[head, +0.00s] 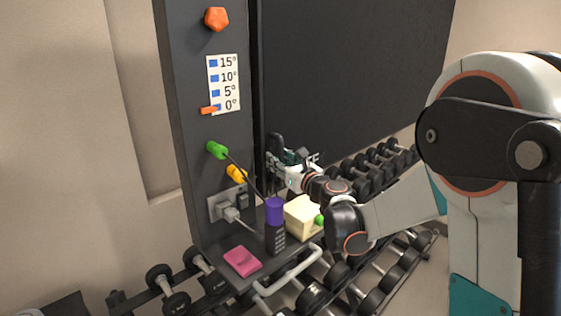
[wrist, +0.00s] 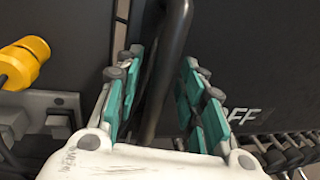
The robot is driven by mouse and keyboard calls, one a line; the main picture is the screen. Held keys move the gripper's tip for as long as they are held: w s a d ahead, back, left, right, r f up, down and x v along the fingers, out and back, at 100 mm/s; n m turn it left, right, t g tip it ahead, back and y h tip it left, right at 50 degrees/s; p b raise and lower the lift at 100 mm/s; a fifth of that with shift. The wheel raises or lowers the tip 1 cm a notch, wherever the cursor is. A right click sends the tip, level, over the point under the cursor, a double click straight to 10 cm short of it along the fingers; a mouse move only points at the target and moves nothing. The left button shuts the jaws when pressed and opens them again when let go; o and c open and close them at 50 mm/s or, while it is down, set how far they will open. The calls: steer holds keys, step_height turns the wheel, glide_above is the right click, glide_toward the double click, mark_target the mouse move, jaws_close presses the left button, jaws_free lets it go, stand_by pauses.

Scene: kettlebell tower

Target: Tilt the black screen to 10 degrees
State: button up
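The black screen (head: 350,75) is a large dark panel behind the tower; its dark face also fills much of the wrist view (wrist: 255,50). A white scale (head: 226,84) on the tower reads 0, 5, 10 and 15 degrees. An orange pointer (head: 209,110) is level with the 0 mark. A black bar (wrist: 165,70) runs in front of the screen in the wrist view. My gripper (wrist: 165,95) is open, with its teal-padded fingers on either side of the bar and gaps showing. In the head view my gripper (head: 290,157) is at the screen's lower left.
A shelf on the tower holds a purple cup (head: 274,210), a dark remote (head: 275,238), a cream block (head: 303,217) and a pink pad (head: 242,261). Green (head: 217,150) and yellow (head: 236,172) knobs stick out from the tower. Dumbbell racks (head: 372,172) stand below the screen.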

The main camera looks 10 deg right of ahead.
mark_target(269, 178)
steer(key=shift+c, duration=0.5)
jaws_close()
steer(key=w+a+b, duration=0.1)
steer(key=w+a+f+t+b, duration=0.1)
steer(key=w+b, duration=0.1)
steer(key=shift+y+b, duration=0.3)
steer(key=shift+w+a+r+t+b, duration=0.1)
steer(key=shift+w+a+t+b, duration=0.35)
steer(key=shift+w, duration=0.1)
steer(key=shift+o, duration=0.5)
jaws_free()
steer(key=shift+a, duration=0.15)
